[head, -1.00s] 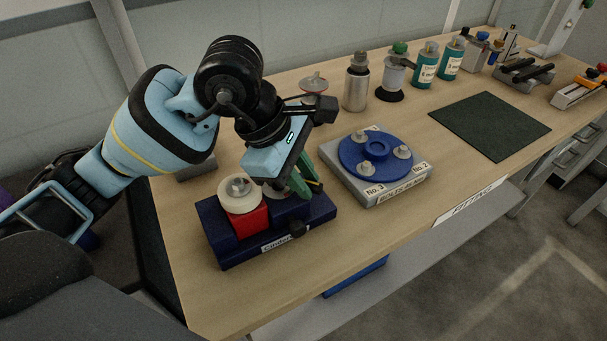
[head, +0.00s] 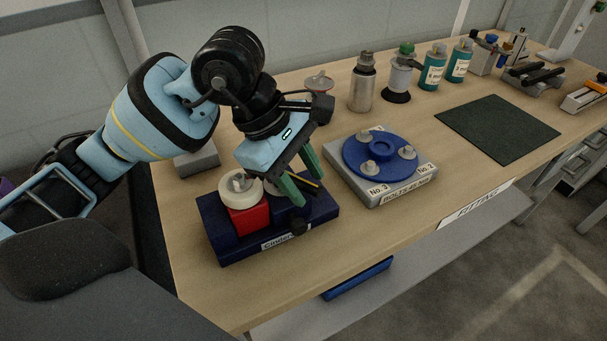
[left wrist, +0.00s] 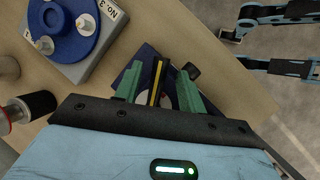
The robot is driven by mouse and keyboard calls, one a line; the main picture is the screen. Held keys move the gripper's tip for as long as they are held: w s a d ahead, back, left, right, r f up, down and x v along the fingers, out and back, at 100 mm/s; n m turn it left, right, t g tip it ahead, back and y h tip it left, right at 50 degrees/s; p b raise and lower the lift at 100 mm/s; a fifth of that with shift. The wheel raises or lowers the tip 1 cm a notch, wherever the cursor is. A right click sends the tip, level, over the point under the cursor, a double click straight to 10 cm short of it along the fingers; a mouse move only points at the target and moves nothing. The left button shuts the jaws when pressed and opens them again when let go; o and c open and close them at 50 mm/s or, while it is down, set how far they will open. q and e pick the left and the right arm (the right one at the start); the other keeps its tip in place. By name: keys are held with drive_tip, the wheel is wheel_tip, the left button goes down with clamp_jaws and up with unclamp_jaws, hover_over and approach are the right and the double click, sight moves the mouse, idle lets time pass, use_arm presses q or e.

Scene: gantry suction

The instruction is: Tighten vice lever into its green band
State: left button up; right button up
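The dark blue vice (head: 225,245) stands on the near left of the bench, with a red block (head: 250,219) and a white round piece (head: 238,203) at its left part. A black knob (head: 299,227) is on its front. A thin yellow-and-black bar (left wrist: 156,88), possibly the lever, shows between the fingers in the left wrist view. My left gripper (head: 304,183) is over the vice's right part, its green fingers open on either side of the bar. I cannot make out the green band. My right gripper is out of view.
A grey bolt stand (head: 400,193) with a blue disc (head: 381,155) stands right of the vice. A grey block (head: 197,161) lies behind it. Bottles and a dark green mat (head: 498,128) are farther right. The bench's front edge is close to the vice.

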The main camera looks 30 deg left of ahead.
use_arm(q)
drive_tip(key=shift+r, duration=0.1)
drive_tip(key=v, duration=0.7)
drive_tip(key=shift+a+r, duration=0.2)
drive_tip(key=shift+r, duration=0.05)
drive_tip(key=shift+s+f, duration=0.1)
drive_tip(key=shift+s, duration=0.05)
idle(0.4)
